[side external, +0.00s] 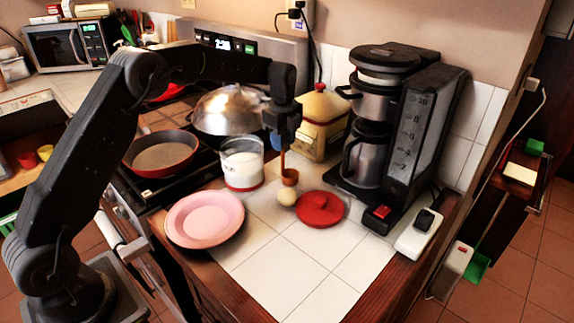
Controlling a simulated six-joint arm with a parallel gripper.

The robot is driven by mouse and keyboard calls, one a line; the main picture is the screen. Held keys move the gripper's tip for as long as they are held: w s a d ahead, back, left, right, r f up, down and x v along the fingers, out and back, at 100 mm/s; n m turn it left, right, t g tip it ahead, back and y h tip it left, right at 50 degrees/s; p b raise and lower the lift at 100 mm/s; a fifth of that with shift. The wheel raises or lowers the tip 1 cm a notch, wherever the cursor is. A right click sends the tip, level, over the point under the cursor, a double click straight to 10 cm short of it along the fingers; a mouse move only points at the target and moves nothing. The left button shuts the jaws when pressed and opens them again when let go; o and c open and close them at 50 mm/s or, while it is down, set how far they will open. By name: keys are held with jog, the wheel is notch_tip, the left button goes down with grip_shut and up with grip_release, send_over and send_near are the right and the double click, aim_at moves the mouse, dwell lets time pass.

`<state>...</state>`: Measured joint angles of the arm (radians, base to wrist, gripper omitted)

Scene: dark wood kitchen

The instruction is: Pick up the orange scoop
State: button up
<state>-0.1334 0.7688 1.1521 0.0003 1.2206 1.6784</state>
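The orange scoop (289,177) hangs upright below my gripper (283,148), with its bowl at the bottom and its thin handle rising between the fingers. My gripper points down and appears shut on the top of the handle. The fingers are small and dark here, so their exact contact is hard to see. I cannot tell whether the bowl touches the counter or the ball.
A glass jar of white powder (243,164) stands left of the scoop, a red lid (320,209) lies right, and a yellow canister (322,122) stands behind. A coffee maker (377,130) is at right. A pink plate (205,218) is front left. The front counter is clear.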

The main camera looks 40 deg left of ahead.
grip_shut()
jog(key=shift+r, duration=0.15)
